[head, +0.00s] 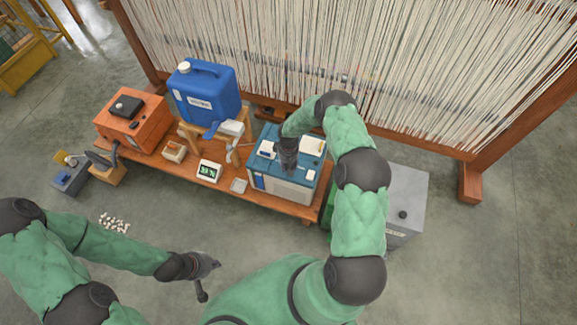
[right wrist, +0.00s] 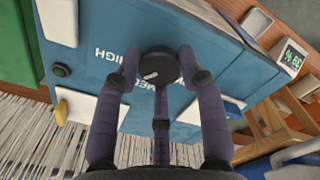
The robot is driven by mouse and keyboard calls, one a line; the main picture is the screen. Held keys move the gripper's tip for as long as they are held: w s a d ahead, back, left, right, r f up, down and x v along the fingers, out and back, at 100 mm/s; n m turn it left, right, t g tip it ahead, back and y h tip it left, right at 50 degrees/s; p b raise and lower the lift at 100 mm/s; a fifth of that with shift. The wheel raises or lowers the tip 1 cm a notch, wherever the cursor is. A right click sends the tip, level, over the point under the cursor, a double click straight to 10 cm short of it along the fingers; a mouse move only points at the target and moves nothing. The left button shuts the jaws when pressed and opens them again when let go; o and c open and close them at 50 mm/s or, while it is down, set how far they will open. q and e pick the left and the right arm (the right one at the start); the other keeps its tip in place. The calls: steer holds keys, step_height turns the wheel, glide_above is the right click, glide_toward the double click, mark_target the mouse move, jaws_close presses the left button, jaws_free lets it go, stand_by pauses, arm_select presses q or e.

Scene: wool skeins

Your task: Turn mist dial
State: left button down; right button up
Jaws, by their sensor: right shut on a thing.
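The mist dial (right wrist: 159,66) is a round black knob with a small pale mark, on the blue top of a box (right wrist: 95,85) lettered HIGH and MED. My right gripper (right wrist: 158,76) is shut on the dial, with fingers on both sides of it and one finger below it in the picture. In the head view, my right gripper (head: 287,160) comes down on the blue-topped box (head: 256,165) and hides the dial. My left gripper (head: 208,278) is open and empty above the floor, in front of the bench.
The wooden bench (head: 225,196) also carries a blue jerrycan (head: 205,95), an orange box (head: 130,128) and a small green-digit display (head: 208,171). A warp-thread frame (head: 400,65) stands behind. A grey cabinet (head: 408,195) stands right of the bench. White pieces (head: 114,222) lie on the floor.

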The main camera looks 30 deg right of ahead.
steer(key=shift+m+b, duration=0.75)
steer(key=shift+m, duration=1.15)
steer(key=o, duration=1.1)
steer(key=shift+o, duration=0.2)
step_height(320, 180, up, 12)
